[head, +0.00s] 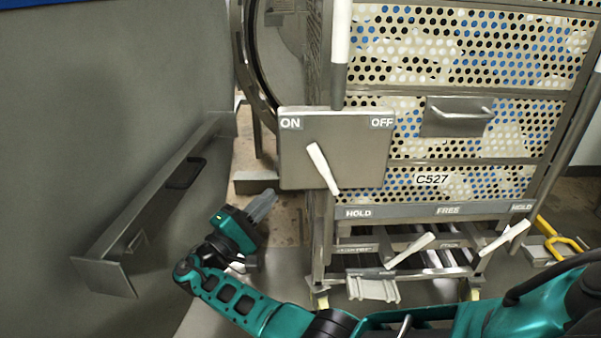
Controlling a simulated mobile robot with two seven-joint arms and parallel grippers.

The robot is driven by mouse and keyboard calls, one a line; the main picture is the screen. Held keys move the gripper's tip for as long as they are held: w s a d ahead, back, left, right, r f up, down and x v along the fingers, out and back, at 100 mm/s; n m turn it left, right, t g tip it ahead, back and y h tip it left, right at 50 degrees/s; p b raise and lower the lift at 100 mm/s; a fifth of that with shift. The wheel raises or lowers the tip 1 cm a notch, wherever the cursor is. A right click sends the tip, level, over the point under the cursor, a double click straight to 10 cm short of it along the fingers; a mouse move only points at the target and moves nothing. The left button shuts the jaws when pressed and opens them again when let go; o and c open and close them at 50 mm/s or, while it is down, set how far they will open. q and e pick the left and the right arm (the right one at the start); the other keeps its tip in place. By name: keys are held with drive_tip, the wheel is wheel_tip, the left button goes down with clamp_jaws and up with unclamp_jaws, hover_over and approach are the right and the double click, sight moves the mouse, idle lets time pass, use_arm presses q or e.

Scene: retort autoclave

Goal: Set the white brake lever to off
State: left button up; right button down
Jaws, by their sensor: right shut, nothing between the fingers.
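The white brake lever (322,168) is on a grey metal plate (360,155) marked ON at its upper left and OFF at its upper right. The lever leans with its upper end to the left, toward the ON side. My right gripper (268,203) is shut and empty, to the left of and below the plate, apart from the lever. My left gripper is not in view.
A perforated crate stack (450,175) labelled C527 stands behind and right of the plate. Below it, a strip marked HOLD and FREE sits over two more white levers (410,250). A round vessel rim (253,60) is behind. A grey wall panel (100,100) stands left.

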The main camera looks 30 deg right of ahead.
sight(314, 161)
drive_tip(key=shift+d+r, duration=0.65)
drive_tip(key=shift+d, duration=0.85)
drive_tip(key=shift+d+r, duration=0.6)
drive_tip(key=shift+d, duration=0.9)
drive_tip(key=shift+d+r, duration=0.65)
drive_tip(key=shift+d, duration=0.85)
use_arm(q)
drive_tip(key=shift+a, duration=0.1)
use_arm(e)
drive_tip(key=shift+d+g, duration=0.1)
drive_tip(key=shift+g, duration=0.2)
drive_tip(key=shift+s+r+m+y, duration=0.1)
drive_tip(key=shift+r+m+y, duration=0.2)
drive_tip(key=shift+m, duration=0.4)
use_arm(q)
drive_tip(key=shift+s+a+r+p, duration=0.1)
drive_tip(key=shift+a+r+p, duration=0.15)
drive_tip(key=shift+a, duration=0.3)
